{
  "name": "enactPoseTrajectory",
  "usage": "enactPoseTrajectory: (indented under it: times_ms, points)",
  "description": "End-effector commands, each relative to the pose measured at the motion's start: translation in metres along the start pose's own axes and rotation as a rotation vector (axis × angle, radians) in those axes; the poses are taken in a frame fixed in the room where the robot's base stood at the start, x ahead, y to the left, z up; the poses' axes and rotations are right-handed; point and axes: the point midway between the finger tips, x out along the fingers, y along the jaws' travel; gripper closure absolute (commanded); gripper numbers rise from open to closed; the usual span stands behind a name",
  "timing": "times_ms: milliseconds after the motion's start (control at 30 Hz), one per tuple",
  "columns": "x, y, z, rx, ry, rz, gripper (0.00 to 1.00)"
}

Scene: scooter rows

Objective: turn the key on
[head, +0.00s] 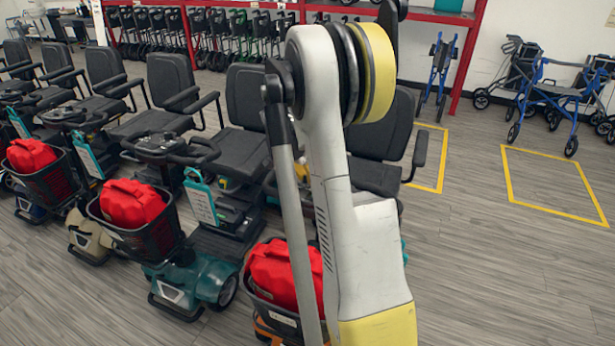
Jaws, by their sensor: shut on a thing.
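No key can be made out in the head view. Several mobility scooters stand in a row. The nearest scooter, with an orange front and a black seat (376,178), is largely hidden behind my arm, including its steering column. A red bag (278,272) sits in its front basket. The teal scooter (205,275) to its left shows its handlebar console (160,146), too small to show a key. My arm rises through the middle of the picture; my gripper is not visible.
More scooters with black seats (105,68) stand to the left. Blue walkers (562,95) stand at the back right, near yellow floor outlines (552,148). A red rack (330,8) with several folded walkers lines the back wall. The grey floor at right is clear.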

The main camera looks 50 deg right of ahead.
Motion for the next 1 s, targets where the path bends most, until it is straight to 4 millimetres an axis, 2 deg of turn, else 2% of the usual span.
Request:
enactPoseTrajectory:
  times_ms: [400,933,1000]
  points:
    - [0.0003,-0.0006,0.0005,0.160,-0.003,0.094,1.00]
    - [0.0006,-0.0005,0.0006,0.182,-0.003,0.106,1.00]
    - [0.0006,-0.0005,0.0006,0.182,-0.003,0.106,0.72]
